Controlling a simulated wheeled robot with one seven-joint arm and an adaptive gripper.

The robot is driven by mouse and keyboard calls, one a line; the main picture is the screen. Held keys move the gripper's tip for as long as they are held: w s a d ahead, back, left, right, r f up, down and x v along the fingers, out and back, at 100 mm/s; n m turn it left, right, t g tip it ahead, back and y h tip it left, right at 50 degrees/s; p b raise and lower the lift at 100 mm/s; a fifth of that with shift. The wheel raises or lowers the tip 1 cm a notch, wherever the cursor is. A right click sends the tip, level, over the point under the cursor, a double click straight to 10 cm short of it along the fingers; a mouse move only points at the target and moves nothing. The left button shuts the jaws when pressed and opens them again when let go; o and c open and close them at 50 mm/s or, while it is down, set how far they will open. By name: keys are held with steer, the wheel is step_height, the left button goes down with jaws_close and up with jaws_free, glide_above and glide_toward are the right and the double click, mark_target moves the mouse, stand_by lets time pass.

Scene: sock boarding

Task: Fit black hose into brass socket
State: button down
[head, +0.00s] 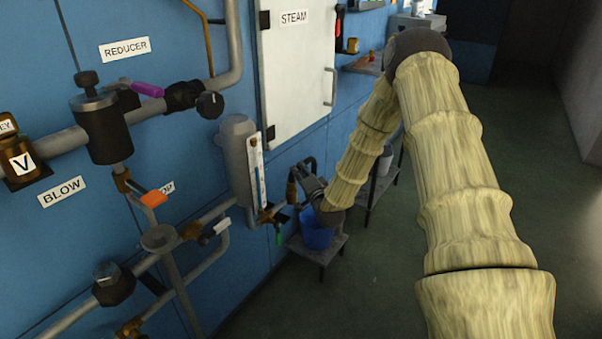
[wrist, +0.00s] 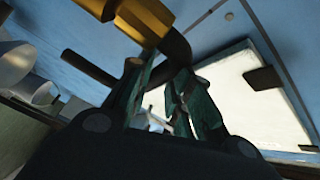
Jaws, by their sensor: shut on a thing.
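In the wrist view, a brass socket (wrist: 143,18) shows at the top, above my gripper's fingertips. A black hose (wrist: 88,67) runs in from the left to the fingers. A dark curved length beside the right finger bends up to the brass; I cannot tell whether it is inside the socket or only against it. My gripper (wrist: 158,82) is shut on the hose, its green-padded fingers partly hiding the held part. In the head view, my gripper (head: 309,183) is small, close to the blue wall beside a brass fitting (head: 292,191); the hose is hard to make out there.
A blue bucket (head: 317,232) stands on a low stool (head: 331,248) just below my gripper. A thermometer (head: 257,172) and grey cylinder (head: 236,150) are on the wall to its left. A white STEAM cabinet (head: 297,75) is above. Open floor lies to the right.

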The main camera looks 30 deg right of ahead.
steer(key=shift+f, duration=0.25)
steer(key=c, duration=1.2)
jaws_free()
steer(key=shift+c, duration=0.2)
steer(key=s+a, duration=0.2)
steer(key=s, duration=0.9)
steer(key=shift+s, duration=0.4)
steer(key=shift+f, duration=0.15)
